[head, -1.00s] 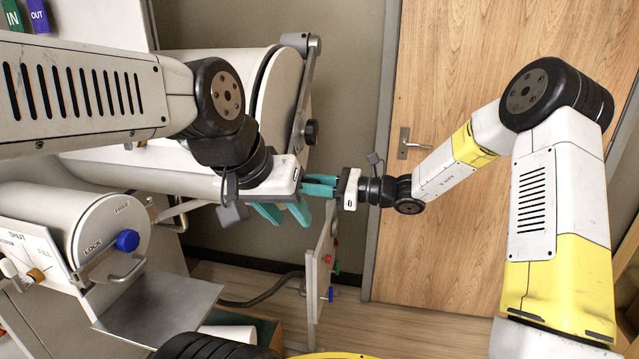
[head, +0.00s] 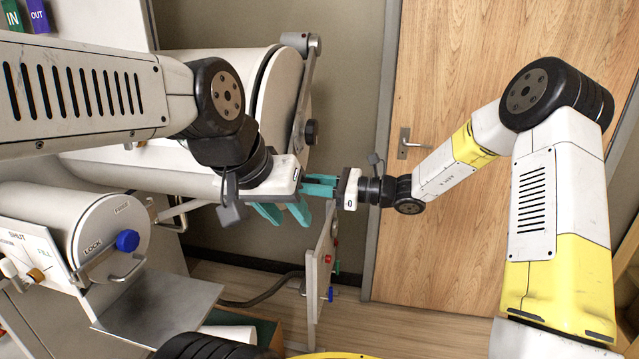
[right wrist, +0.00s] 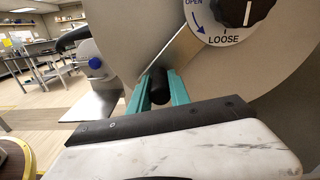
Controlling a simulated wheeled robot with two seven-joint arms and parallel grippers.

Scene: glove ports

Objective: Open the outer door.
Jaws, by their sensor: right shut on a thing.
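The outer door (head: 276,100) is the round pale end of the large cylinder, seen nearly edge-on in the head view. It fills much of the right wrist view (right wrist: 215,85). A metal bar (head: 304,85) crosses it, with a dark dial knob (right wrist: 245,8) at its middle; the dial plate reads OPEN and LOOSE. My right gripper (right wrist: 159,92) is shut on the black handle (right wrist: 159,80) at the bar's end. In the head view its fingers (head: 320,186) are partly hidden behind my left gripper. My left gripper (head: 283,214) hangs in front, fingers apart and apparently empty.
A smaller cylinder (head: 100,230) with a blue knob (head: 127,241) and a LOCK label stands at the left, above a metal shelf (head: 160,310). A panel with colored knobs (head: 320,265) stands below my grippers. A wooden room door (head: 440,220) is behind my right arm.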

